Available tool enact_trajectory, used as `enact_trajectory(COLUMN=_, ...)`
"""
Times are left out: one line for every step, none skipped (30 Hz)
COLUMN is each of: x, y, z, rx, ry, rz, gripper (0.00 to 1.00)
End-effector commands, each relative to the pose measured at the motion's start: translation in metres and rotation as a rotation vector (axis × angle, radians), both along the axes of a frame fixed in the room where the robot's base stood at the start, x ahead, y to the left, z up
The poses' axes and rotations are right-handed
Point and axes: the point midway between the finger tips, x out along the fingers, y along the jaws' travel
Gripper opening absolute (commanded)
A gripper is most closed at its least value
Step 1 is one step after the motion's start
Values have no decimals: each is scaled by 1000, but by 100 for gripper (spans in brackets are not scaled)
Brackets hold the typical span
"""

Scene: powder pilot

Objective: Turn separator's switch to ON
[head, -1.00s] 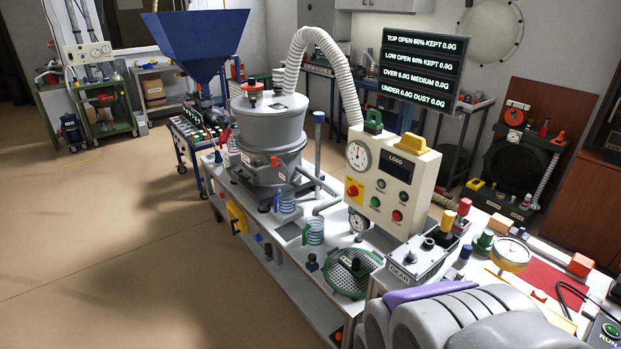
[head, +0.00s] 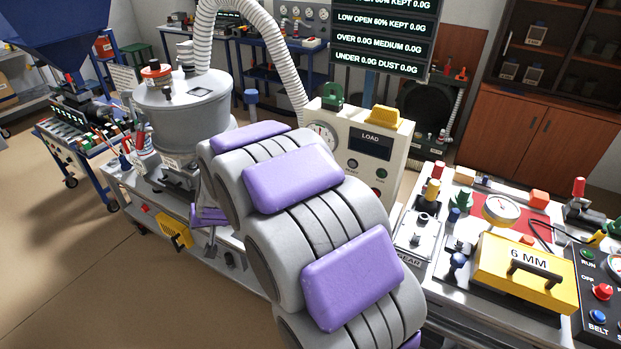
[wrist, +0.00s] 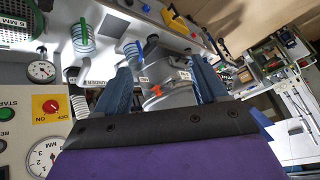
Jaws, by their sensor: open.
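The separator is a grey drum (head: 185,108) with a white hose (head: 235,30) rising from it, at left of centre in the head view. A cream panel (head: 400,165) with a LOAD display stands to its right. In the wrist view a red knob on a yellow plate, the switch (wrist: 50,106), sits on the panel at the left edge. My arm hides it in the head view. My gripper (wrist: 163,88) is open and empty, its two blue fingers apart. The drum (wrist: 168,95) shows beyond and between them. The switch lies left of the fingers, apart from them.
A gauge (wrist: 42,160) and a green START button (wrist: 8,114) sit near the switch. A yellow 6 MM box (head: 525,275) is on the bench at right. The floor (head: 80,250) at left is clear.

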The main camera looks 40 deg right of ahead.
Motion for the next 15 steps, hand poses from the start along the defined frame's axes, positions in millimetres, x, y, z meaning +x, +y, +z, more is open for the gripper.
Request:
enact_trajectory(x=20, y=-7, z=-8, rx=-12, ry=-30, rz=-36, gripper=72)
enact_trajectory(x=32, y=-11, z=-11, rx=-21, ry=-55, rz=-60, gripper=72)
enact_trajectory(x=47, y=-18, z=-16, rx=-37, ry=-88, rz=-93, gripper=72)
enact_trajectory(x=57, y=-22, z=-20, rx=-49, ry=-110, rz=-117, gripper=72)
enact_trajectory(x=67, y=-27, z=-24, rx=-64, ry=-133, rz=-143, gripper=72)
enact_trajectory(x=79, y=-34, z=-31, rx=-84, ry=-160, rz=-175, gripper=72)
enact_trajectory(x=88, y=-41, z=-34, rx=-101, ry=-184, rz=-203, gripper=72)
enact_trajectory(x=95, y=-47, z=-39, rx=-117, ry=-203, rz=-227, gripper=72)
enact_trajectory(x=105, y=-57, z=-44, rx=-143, ry=-235, rz=-262, gripper=72)
enact_trajectory(x=112, y=-64, z=-48, rx=-160, ry=-253, rz=-287, gripper=72)
enact_trajectory(x=117, y=-73, z=-53, rx=-182, ry=-273, rz=-314, gripper=72)
enact_trajectory(x=123, y=-84, z=-60, rx=-208, ry=-296, rz=-350, gripper=72)
enact_trajectory(x=127, y=-94, z=-65, rx=-230, ry=-314, rz=-377, gripper=72)
enact_trajectory(x=130, y=-104, z=-71, rx=-251, ry=-327, rz=-404, gripper=72)
enact_trajectory(x=134, y=-119, z=-77, rx=-282, ry=-351, rz=-440, gripper=72)
